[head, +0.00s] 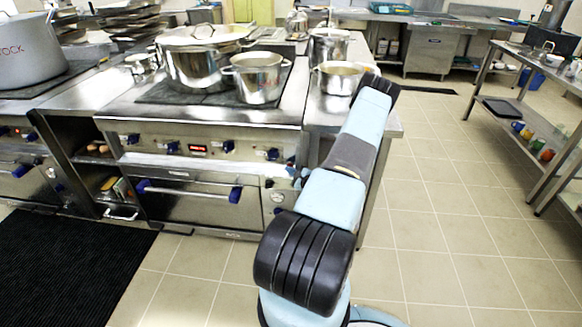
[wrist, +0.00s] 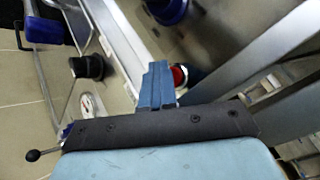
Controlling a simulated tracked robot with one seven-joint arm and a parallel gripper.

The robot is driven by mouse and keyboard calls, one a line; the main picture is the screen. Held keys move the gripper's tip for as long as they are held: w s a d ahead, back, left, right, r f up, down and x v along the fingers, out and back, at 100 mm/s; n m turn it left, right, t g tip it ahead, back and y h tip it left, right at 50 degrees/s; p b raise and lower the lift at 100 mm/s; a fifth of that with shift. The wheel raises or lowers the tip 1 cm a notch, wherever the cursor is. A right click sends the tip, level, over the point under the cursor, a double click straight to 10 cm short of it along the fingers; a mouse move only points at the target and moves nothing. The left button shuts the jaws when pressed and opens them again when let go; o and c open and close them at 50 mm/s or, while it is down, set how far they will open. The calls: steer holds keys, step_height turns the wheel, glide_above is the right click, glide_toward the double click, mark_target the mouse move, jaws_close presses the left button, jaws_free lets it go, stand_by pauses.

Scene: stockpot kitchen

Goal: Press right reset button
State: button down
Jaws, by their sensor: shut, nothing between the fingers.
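A round red button (wrist: 179,76) with a pale ring sits on the steel stove front in the wrist view. My gripper (wrist: 157,68) shows as two blue fingers held together, with nothing between them. Its tips are just left of the red button in the picture, and the fingers partly overlap the button's edge. I cannot tell whether they touch it. In the head view my arm reaches to the right end of the stove's control panel (head: 200,148), and the red button cannot be made out there.
A black knob (wrist: 87,66), a round gauge (wrist: 90,105) and a blue oven handle (wrist: 42,30) are close by. A blue knob (wrist: 167,10) is above. Steel pots (head: 257,78) stand on the stove top. Tiled floor (head: 440,230) is open to the right.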

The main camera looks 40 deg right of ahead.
steer(key=shift+d+r, duration=0.3)
steer(key=shift+d, duration=0.4)
steer(key=shift+s, duration=0.1)
steer(key=shift+s+a+f, duration=0.15)
steer(key=shift+s+a, duration=0.25)
steer(key=shift+s, duration=0.2)
steer(key=shift+s+a, duration=0.5)
steer(key=shift+a, duration=0.25)
steer(key=shift+s+a, duration=0.45)
steer(key=shift+a, duration=0.35)
steer(key=shift+s+a, duration=0.5)
steer(key=shift+a, duration=0.25)
